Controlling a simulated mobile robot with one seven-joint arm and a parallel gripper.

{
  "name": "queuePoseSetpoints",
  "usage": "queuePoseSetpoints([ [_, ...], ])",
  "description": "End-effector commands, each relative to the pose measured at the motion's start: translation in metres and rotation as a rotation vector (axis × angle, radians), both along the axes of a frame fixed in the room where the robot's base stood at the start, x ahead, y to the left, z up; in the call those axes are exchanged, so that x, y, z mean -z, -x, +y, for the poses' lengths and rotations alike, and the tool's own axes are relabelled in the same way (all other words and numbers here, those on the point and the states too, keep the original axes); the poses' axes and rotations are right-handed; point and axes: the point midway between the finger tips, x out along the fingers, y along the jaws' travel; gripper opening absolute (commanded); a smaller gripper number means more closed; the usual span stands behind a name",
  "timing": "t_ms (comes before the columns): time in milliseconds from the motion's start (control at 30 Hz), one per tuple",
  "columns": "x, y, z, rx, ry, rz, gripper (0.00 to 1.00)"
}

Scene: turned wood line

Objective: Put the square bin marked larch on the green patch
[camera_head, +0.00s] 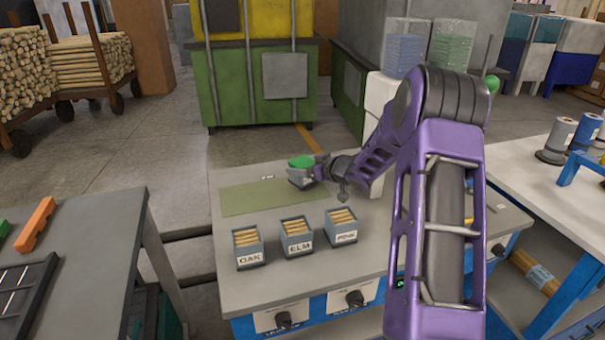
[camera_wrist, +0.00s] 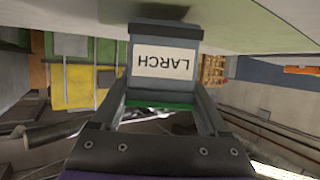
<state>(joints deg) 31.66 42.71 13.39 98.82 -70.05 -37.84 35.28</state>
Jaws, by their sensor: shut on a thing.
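The square bin marked larch (camera_head: 299,181) is grey-blue with something green at its top. In the head view it is at the far right end of the flat green patch (camera_head: 255,198) on the bench. My gripper (camera_head: 318,168) is shut on this bin and reaches it from the right. In the wrist view the picture is upside down; the larch bin (camera_wrist: 163,60) sits between the two fingers of my gripper (camera_wrist: 163,98), its label facing me. I cannot tell whether its base touches the patch or hangs just above it.
Three similar bins stand in front of the patch: oak (camera_head: 249,247), elm (camera_head: 297,237) and pine (camera_head: 341,226), each holding light wooden pieces. The left and middle of the patch are bare. A small label (camera_head: 267,177) lies behind the patch.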

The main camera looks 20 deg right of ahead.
Motion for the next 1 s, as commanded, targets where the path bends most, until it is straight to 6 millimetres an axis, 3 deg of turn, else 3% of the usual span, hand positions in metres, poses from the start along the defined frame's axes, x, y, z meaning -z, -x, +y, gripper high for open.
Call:
queuePoseSetpoints([
  [67,0.010,0.000,0.000,0.001,-0.002,0.000,0.13],
  [433,0.013,0.000,0.000,0.000,0.000,-0.001,0.13],
  [467,0.013,0.000,0.000,0.001,0.000,0.000,0.82],
  [533,0.012,0.000,0.000,0.001,0.000,0.000,0.95],
  [567,0.012,0.000,0.000,0.001,0.000,0.000,1.00],
  [867,0.008,0.000,0.000,0.001,0.000,-0.001,1.00],
  [1000,0.001,0.015,-0.008,0.004,0.002,0.000,1.00],
])
